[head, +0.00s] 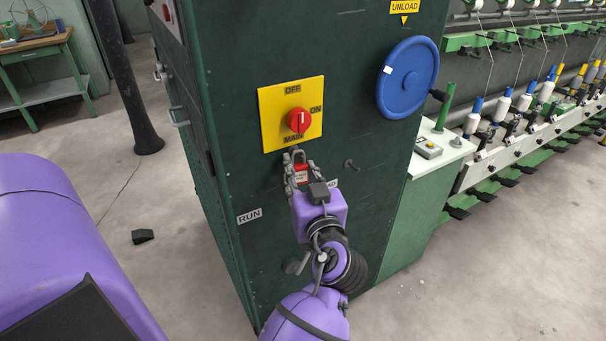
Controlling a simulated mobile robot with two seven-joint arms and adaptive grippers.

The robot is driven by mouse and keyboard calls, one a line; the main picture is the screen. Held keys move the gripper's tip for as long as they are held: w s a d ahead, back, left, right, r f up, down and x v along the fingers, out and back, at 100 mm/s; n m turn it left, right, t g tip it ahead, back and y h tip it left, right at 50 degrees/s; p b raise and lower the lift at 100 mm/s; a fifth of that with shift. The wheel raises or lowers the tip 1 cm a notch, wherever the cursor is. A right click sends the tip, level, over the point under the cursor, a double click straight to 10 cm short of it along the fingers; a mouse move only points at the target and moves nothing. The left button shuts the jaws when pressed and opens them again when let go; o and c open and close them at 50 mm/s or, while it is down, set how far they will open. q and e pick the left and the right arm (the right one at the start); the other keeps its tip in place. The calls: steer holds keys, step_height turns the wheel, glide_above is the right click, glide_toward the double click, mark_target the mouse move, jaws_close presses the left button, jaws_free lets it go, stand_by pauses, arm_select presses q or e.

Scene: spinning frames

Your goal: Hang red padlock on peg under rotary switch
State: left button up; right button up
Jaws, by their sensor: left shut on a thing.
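The rotary switch (299,121) is a red round knob on a yellow plate marked OFF, ON and MAIN, on the dark green cabinet. My left gripper (301,171) is just below the plate, with its fingers shut on the red padlock (301,174). A small metal peg (351,163) sticks out of the panel to the right of the gripper. Any peg directly under the switch is hidden by the gripper and padlock, so I cannot tell whether they touch. My right gripper is not in view.
A blue handwheel (408,78) with a dark handle sits at upper right on the cabinet (230,150). A RUN label (249,216) is lower left of the gripper; another label is partly hidden behind it. Spinning machinery (530,110) stands right. A dark block (143,236) lies on the floor.

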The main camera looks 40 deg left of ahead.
arm_select(q)
steer(key=shift+a, duration=0.1)
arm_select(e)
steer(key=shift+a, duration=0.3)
arm_select(q)
steer(key=o, duration=1.3)
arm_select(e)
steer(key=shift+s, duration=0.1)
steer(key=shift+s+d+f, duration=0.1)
